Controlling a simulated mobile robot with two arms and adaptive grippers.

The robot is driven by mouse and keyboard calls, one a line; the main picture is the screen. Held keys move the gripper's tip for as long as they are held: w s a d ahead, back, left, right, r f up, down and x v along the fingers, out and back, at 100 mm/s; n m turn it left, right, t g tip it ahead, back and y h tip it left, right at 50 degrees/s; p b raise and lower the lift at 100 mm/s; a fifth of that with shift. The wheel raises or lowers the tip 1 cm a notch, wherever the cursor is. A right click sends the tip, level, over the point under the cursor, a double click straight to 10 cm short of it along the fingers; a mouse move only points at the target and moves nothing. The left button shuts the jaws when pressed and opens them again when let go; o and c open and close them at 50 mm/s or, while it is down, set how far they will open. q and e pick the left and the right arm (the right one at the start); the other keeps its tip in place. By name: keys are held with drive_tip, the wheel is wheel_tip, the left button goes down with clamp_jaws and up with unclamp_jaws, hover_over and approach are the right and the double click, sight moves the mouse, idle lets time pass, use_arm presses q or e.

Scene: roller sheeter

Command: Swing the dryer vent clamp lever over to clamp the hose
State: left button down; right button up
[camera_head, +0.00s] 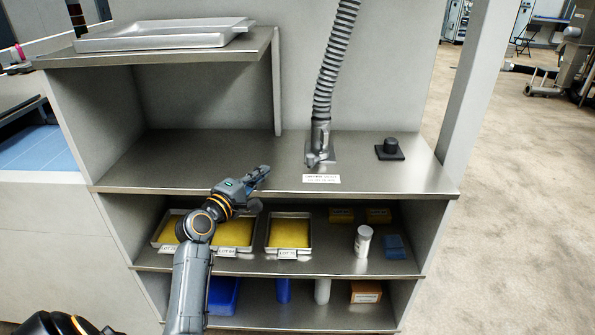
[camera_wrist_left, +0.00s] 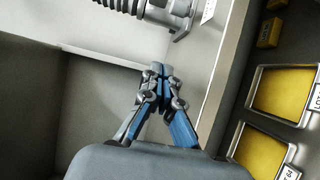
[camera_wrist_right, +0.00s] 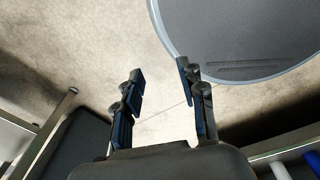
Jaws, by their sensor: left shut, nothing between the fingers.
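The grey corrugated hose (camera_head: 333,60) comes down to a metal vent fitting with a clamp (camera_head: 320,140) on the steel counter; the small lever is hard to make out from here. The hose end (camera_wrist_left: 120,5) and the clamp fitting (camera_wrist_left: 177,12) also show at the top of the left wrist view. My left gripper (camera_head: 264,171) is shut and empty, to the left of the fitting and apart from it; its closed fingers show in the left wrist view (camera_wrist_left: 158,68). My right gripper (camera_wrist_right: 158,75) is open and empty over the floor, and is not seen in the head view.
A label (camera_head: 321,178) lies before the fitting. A black knob on a square base (camera_head: 390,149) stands to its right. Trays of yellow material (camera_head: 289,233), a white bottle (camera_head: 362,241) and an orange box (camera_head: 366,292) sit on lower shelves. The counter's left part is clear.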

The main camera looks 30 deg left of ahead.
use_arm(q)
drive_tip(key=shift+w+f, duration=0.1)
drive_tip(key=shift+f, duration=0.55)
drive_tip(key=shift+w+r, duration=0.15)
drive_tip(key=shift+w, duration=0.15)
drive_tip(key=w+p, duration=0.1)
drive_tip(key=w, duration=0.8)
drive_tip(key=shift+a+p, duration=0.2)
drive_tip(key=shift+p, duration=0.2)
drive_tip(key=d+p, duration=0.1)
drive_tip(key=w+d, duration=0.1)
drive_tip(key=d, duration=0.1)
drive_tip(key=shift+p, duration=0.4)
drive_tip(key=shift+w+d, duration=0.1)
drive_tip(key=shift+d, duration=0.35)
use_arm(e)
drive_tip(key=r, duration=0.1)
drive_tip(key=w+r, duration=0.1)
drive_tip(key=r, duration=0.1)
drive_tip(key=shift+w, duration=0.1)
use_arm(q)
drive_tip(key=shift+a, duration=0.1)
use_arm(e)
drive_tip(key=shift+d, duration=0.15)
